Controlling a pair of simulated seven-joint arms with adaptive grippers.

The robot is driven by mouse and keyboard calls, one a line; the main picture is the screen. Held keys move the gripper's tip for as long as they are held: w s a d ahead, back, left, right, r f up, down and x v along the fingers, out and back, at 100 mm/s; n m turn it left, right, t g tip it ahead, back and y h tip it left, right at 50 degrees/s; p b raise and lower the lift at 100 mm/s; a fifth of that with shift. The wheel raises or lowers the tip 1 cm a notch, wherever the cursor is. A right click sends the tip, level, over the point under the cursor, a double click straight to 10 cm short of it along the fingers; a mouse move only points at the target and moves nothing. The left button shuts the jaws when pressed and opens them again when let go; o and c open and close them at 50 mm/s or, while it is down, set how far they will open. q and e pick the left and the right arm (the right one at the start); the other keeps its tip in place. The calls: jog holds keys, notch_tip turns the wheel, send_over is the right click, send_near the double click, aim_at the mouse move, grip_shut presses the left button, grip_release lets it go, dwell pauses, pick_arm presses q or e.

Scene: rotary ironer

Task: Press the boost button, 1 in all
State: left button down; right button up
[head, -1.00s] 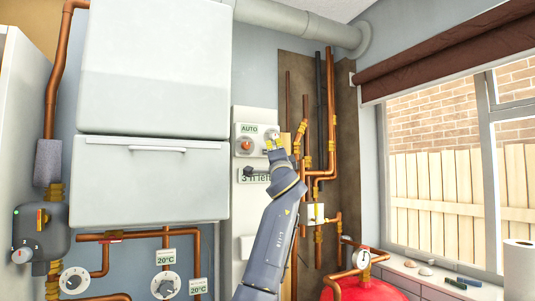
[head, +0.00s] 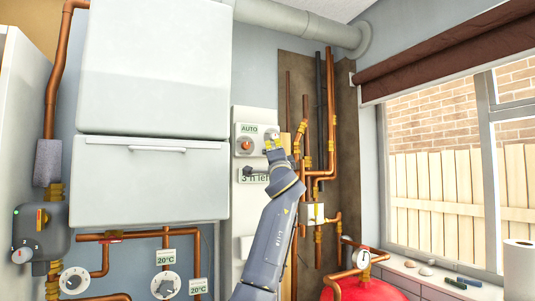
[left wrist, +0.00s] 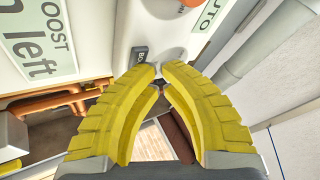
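The white control panel (head: 238,205) hangs on the wall right of the big white cabinet. My left gripper (head: 268,146) is at the panel's upper right. In the left wrist view its yellow fingers (left wrist: 160,76) are drawn together at the tips, with nothing seen held. Contact cannot be told. My right gripper is not in view.
Copper pipes (head: 331,110) run up the wall close to the right of my gripper. A red tank (head: 370,291) stands below right, by the window sill. Dials (head: 73,281) and a grey valve box (head: 40,235) are at lower left.

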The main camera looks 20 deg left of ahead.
pick_arm(q)
jog(key=shift+w+a, duration=0.1)
dwell(0.7)
jog(key=shift+s+d, duration=0.55)
jog(key=shift+s, duration=0.05)
jog(key=shift+s+d, duration=1.7)
jog(key=shift+s, duration=0.15)
